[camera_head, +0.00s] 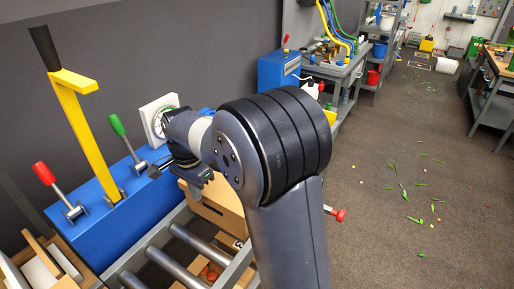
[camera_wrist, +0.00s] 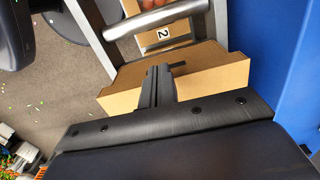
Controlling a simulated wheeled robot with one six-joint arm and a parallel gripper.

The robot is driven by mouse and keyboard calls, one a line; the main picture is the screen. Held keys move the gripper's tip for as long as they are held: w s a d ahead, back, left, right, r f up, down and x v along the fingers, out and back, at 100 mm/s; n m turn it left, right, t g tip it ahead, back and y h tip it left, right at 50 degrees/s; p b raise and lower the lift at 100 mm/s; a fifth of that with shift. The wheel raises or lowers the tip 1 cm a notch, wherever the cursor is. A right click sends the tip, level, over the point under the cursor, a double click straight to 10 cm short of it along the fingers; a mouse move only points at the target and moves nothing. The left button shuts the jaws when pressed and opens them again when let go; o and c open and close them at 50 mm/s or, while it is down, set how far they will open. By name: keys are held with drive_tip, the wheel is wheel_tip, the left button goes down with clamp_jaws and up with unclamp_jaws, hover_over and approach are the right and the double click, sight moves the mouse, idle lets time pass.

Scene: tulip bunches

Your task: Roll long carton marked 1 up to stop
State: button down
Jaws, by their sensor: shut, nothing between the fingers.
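A long brown carton (camera_head: 215,212) lies on the roller conveyor, just below my gripper and partly hidden by my arm. It also shows in the wrist view (camera_wrist: 215,77), spreading to both sides of my fingers. No mark 1 can be read on it. My gripper (camera_head: 190,178) is shut and empty; in the wrist view its fingers (camera_wrist: 158,85) are together, over or against the carton's near side. Whether they touch it I cannot tell. No stop can be clearly made out.
Metal rollers (camera_head: 178,262) run in front of the carton. A tag reading 2 (camera_wrist: 163,34) shows beyond the carton. A blue lever housing (camera_head: 130,205) with a yellow lever (camera_head: 75,130) stands behind. Wooden boxes (camera_head: 45,265) lie left. Open floor with green scraps is right.

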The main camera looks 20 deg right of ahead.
drive_tip(key=w+d+p, duration=0.1)
drive_tip(key=w+d, duration=0.1)
drive_tip(key=d, duration=0.2)
drive_tip(key=w+d+f+p, duration=0.1)
drive_tip(key=w+d, duration=0.2)
drive_tip(key=w+d+f+p, duration=0.1)
drive_tip(key=w+d, duration=0.1)
drive_tip(key=d, duration=0.2)
drive_tip(key=shift+w+d, duration=0.3)
drive_tip(key=w+d+p, duration=0.2)
drive_tip(key=d, duration=0.1)
drive_tip(key=w+d+p, duration=0.2)
drive_tip(key=d, duration=0.2)
drive_tip(key=w+d+p, duration=0.2)
drive_tip(key=d, duration=0.1)
drive_tip(key=shift+w+d, duration=0.2)
drive_tip(key=shift+w, duration=0.2)
drive_tip(key=shift+w+d+f, duration=0.1)
drive_tip(key=shift+w+d, duration=0.4)
drive_tip(key=shift+d, duration=0.25)
drive_tip(key=shift+w+d+f, duration=0.1)
drive_tip(key=shift+w+d, duration=0.4)
drive_tip(key=shift+d, duration=0.25)
